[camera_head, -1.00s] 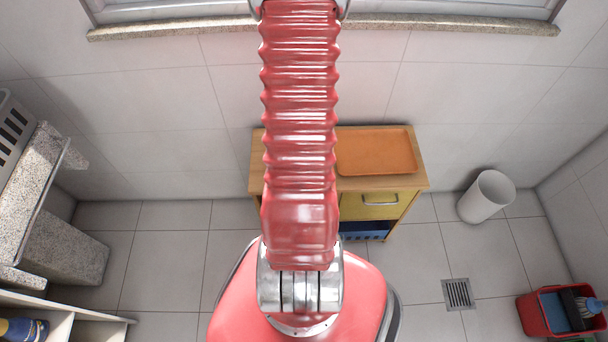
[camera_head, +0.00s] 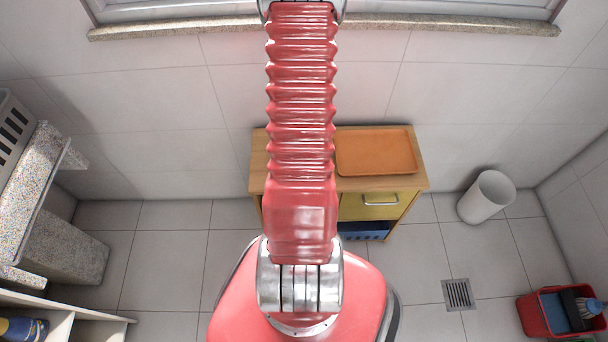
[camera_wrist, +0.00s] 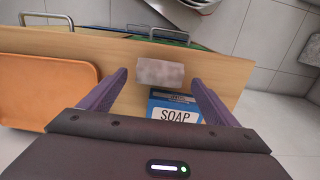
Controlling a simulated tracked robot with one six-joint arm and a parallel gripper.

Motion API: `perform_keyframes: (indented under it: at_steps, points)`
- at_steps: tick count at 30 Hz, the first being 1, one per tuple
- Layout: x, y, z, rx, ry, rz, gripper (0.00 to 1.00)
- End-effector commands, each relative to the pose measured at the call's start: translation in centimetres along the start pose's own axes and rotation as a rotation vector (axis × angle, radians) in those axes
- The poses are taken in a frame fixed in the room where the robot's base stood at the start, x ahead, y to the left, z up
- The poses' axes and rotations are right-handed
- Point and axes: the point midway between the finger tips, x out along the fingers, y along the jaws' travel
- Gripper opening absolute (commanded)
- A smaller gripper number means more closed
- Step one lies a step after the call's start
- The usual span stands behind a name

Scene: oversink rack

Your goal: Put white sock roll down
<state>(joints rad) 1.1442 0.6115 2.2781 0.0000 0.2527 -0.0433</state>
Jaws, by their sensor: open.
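In the wrist view the white sock roll (camera_wrist: 160,74), a pale, blurry-textured block shape, appears on the light wooden cabinet top near one edge. My gripper (camera_wrist: 159,80) is open, with its two dark purple fingers spread to either side of the roll. Clear gaps show between the roll and both fingertips. I cannot tell how high the fingertips are above the wood. In the head view my red arm hides the roll and the gripper.
A blue soap box (camera_wrist: 175,107) stands close to the roll, between my fingers. An orange tray (camera_wrist: 45,82) lies on the cabinet top (camera_wrist: 112,44), left of my fingers. A white bin (camera_head: 487,196) and red bucket (camera_head: 562,312) stand on the floor to the right.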

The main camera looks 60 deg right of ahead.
Motion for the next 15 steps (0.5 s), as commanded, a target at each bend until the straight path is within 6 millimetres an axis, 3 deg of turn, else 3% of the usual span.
perform_keyframes:
  at_steps: [9, 15]
  points:
    - [2.8, 0.1, 0.0, 0.001, -0.001, 0.0, 0.83]
    - [3.1, 0.1, 0.0, 0.001, 0.001, 0.0, 0.83]
